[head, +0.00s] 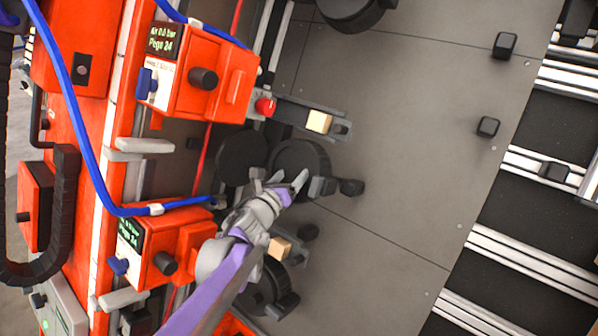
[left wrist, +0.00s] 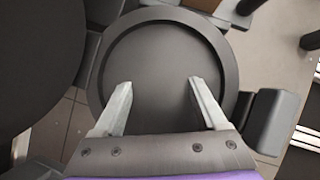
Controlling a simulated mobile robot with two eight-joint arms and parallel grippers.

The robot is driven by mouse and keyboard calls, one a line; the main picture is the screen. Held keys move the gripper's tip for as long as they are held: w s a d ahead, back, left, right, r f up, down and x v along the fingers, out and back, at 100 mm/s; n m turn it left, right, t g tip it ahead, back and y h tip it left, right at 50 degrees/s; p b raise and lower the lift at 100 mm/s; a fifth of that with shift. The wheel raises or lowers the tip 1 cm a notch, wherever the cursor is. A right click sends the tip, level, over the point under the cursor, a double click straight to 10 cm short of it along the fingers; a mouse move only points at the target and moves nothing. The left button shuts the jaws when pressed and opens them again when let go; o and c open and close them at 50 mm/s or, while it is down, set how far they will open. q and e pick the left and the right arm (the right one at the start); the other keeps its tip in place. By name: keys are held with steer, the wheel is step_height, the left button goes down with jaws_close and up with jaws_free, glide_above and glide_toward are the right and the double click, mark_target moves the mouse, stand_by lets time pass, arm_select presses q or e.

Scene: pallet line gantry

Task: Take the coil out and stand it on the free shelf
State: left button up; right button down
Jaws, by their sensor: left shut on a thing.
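My left gripper (head: 286,181) is over a dark round part (head: 298,156) with a raised rim, beside the orange machine in the head view. In the left wrist view the two grey fingers (left wrist: 158,86) stand apart with the dark face of this round part (left wrist: 160,60) between and beneath them. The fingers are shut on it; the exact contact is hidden. No windings show, so I cannot tell for certain that it is the coil. A second dark disc (head: 241,157) is just left of it. I cannot single out the free shelf. My right gripper is not in view.
Orange boxes with displays (head: 205,72) (head: 165,250), blue hoses (head: 75,110) and a red button (head: 265,106) line the left. Brackets with cream blocks (head: 319,122) (head: 280,247) flank the gripper. The grey plate (head: 400,150) is mostly clear; metal rails (head: 510,250) are at right.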

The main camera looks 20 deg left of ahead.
arm_select(q)
jaws_close()
